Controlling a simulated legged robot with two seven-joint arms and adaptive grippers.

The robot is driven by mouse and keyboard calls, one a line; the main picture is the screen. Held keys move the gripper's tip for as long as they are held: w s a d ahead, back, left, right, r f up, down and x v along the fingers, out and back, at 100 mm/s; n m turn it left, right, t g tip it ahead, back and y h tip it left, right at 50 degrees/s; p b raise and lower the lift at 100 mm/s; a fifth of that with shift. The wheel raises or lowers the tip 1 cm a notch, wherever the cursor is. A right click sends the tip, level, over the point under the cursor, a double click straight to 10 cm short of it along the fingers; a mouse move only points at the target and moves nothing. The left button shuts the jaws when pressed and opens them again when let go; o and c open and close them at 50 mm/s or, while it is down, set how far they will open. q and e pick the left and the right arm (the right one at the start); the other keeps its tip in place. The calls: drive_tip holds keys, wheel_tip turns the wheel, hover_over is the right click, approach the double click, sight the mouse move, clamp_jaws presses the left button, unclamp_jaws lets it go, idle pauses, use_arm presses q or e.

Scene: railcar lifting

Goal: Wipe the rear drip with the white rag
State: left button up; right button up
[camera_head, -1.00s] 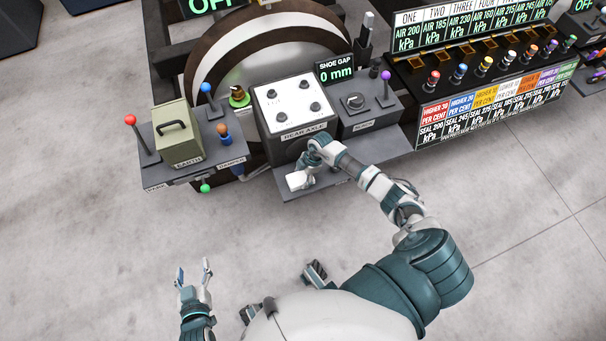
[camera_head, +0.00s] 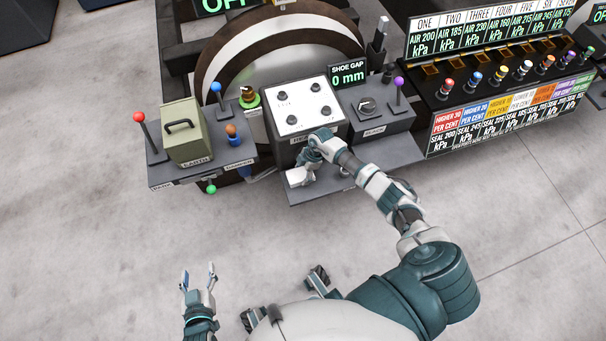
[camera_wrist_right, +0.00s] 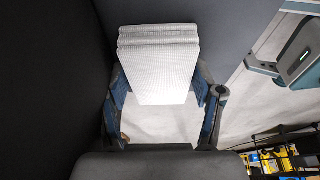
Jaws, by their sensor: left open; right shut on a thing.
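The white rag (camera_wrist_right: 160,65) is a folded ribbed cloth held between the fingers of my right gripper (camera_wrist_right: 162,98) in the right wrist view. In the head view the rag (camera_head: 298,177) shows as a small white patch at my right gripper (camera_head: 306,166), just in front of the rear axle box (camera_head: 304,107) and over the grey shelf (camera_head: 318,187) below it. I cannot make out a drip; the gripper and rag may hide it. My left gripper (camera_head: 199,278) is open and empty, low over the floor at the lower left.
A shelf with a green earth box (camera_head: 184,133) and red, blue and green knobbed levers stands left of the axle box. A grey box with a purple-knobbed lever (camera_head: 398,90) is on the right. A panel of coloured valves (camera_head: 500,80) is further right. The floor in front is clear.

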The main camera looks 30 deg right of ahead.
wheel_tip(320, 180, up, 6)
drive_tip(key=p, duration=0.5)
drive_tip(key=shift+w, duration=0.1)
use_arm(q)
wheel_tip(320, 180, up, 7)
drive_tip(key=shift+w+t, duration=0.35)
drive_tip(key=shift+t, duration=0.05)
use_arm(e)
drive_tip(key=shift+r, duration=0.1)
wheel_tip(320, 180, up, 3)
drive_tip(key=p, duration=0.3)
drive_tip(key=shift+r, duration=0.1)
use_arm(q)
wheel_tip(320, 180, up, 4)
drive_tip(key=shift+w+r, duration=0.1)
drive_tip(key=shift+w, duration=0.05)
use_arm(e)
drive_tip(key=shift+s+f, duration=0.2)
drive_tip(key=shift+s, duration=0.05)
